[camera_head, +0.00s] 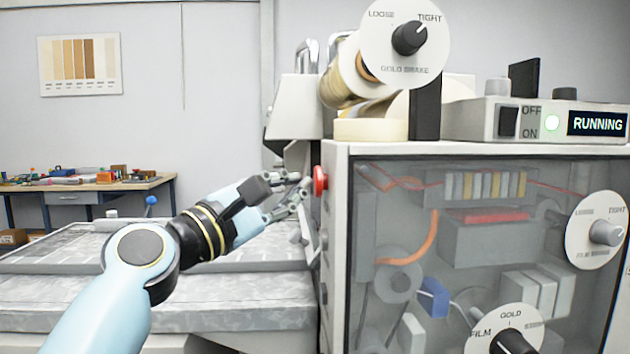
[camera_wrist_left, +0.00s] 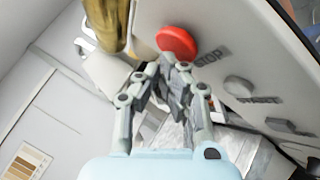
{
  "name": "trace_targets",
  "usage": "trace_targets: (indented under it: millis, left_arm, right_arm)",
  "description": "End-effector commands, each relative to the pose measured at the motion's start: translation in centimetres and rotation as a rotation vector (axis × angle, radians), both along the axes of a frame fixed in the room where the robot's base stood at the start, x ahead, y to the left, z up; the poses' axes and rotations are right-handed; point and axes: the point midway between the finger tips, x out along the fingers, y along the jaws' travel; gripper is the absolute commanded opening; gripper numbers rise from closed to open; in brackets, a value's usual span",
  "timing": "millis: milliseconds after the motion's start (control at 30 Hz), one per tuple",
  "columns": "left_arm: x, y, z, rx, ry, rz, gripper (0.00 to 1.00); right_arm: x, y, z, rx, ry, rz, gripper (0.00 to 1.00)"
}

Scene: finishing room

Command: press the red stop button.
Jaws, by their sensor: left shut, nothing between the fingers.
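The red stop button (camera_head: 320,180) sticks out from the left side of the machine's cabinet. In the left wrist view the button (camera_wrist_left: 177,43) is a red dome beside the word STOP. My left gripper (camera_head: 304,184) is shut and empty, with its fingertips just left of the button. In the left wrist view the fingertips (camera_wrist_left: 172,62) lie just below the red dome. I cannot tell whether they touch it. My right gripper is in neither view.
The cabinet (camera_head: 338,250) carries a lit RUNNING display (camera_head: 597,123) and several dials. A START button (camera_wrist_left: 238,87) sits near the stop button. A grey slab-topped table (camera_head: 240,290) lies below my left arm. A workbench (camera_head: 85,187) stands at the far left.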

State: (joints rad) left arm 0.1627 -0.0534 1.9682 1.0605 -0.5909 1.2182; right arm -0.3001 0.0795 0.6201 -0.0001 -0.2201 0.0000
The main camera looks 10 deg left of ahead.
Motion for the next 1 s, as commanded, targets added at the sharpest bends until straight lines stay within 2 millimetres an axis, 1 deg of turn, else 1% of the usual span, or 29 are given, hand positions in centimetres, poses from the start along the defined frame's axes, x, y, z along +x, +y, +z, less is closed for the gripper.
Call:
trace_targets:
  millis: [200,1000]
  left_arm:
    - [0.01,0.01,-0.03,0.0,0.0,0.0,0.0]
    - [0.25,-0.82,-0.02,0.0,0.0,0.0,0.0]
  right_arm:
    - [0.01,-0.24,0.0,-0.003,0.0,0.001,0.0]
    - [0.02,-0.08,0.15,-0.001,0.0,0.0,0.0]
